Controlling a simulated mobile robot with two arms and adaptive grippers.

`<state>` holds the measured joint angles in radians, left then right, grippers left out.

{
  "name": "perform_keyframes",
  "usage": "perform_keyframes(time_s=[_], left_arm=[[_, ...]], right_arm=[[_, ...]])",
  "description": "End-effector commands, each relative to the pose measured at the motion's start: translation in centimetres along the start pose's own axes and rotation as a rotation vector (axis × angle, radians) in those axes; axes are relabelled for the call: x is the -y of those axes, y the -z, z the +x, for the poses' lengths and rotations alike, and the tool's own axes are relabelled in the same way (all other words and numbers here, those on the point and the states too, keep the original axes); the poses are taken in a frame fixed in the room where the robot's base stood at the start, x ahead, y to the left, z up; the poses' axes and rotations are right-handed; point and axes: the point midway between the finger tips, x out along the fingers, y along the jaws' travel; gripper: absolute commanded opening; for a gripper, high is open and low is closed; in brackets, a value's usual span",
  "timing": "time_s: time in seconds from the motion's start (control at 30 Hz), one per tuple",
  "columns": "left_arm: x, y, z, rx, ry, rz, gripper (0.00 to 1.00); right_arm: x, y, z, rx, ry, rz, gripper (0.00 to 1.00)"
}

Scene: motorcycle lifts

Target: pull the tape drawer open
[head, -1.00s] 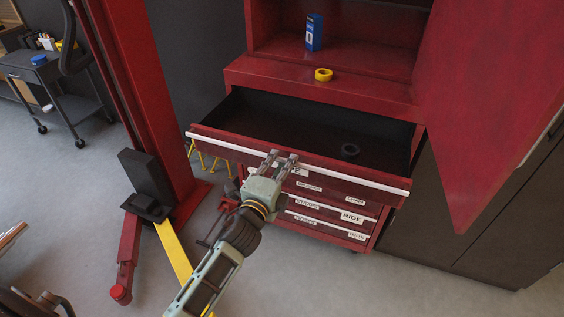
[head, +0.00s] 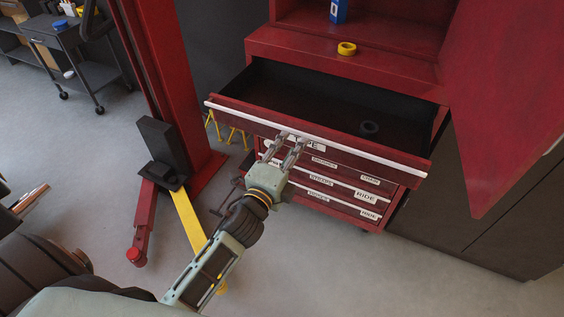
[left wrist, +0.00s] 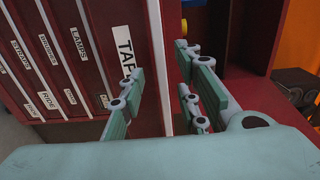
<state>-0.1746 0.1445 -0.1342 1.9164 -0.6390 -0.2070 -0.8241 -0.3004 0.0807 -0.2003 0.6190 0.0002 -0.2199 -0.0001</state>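The tape drawer (head: 268,119) is the top drawer of the red cabinet and stands well open, with a white handle strip (head: 350,149) along its front. Its "TAPE" label is partly hidden by my fingers in the head view and also shows in the left wrist view (left wrist: 124,48). My left gripper (head: 292,138) is just in front of the drawer front, fingertips slightly below the handle strip. Its fingers are apart, and nothing is visibly clamped between them. My right gripper is out of view.
A yellow tape roll (head: 347,48) and a blue box (head: 338,11) are on the cabinet above. Closed labelled drawers (head: 325,182) lie below. A red lift post (head: 165,80) with a yellow arm (head: 190,220) stands left. Grey floor right of my arm is clear.

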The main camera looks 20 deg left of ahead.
Motion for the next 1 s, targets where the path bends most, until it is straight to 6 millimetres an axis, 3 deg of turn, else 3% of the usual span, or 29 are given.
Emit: perform_keyframes(time_s=[0.1,0.33,1.0], left_arm=[[-0.1,0.0,-2.7,0.001,-0.003,-0.001,0.30],[-0.1,0.0,-5.9,0.002,-0.003,-0.002,0.30],[-0.2,0.0,-6.6,0.001,-0.004,-0.004,0.30]], right_arm=[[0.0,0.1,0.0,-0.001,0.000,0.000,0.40],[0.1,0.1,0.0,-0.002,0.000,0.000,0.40],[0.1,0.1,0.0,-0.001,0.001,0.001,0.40]])
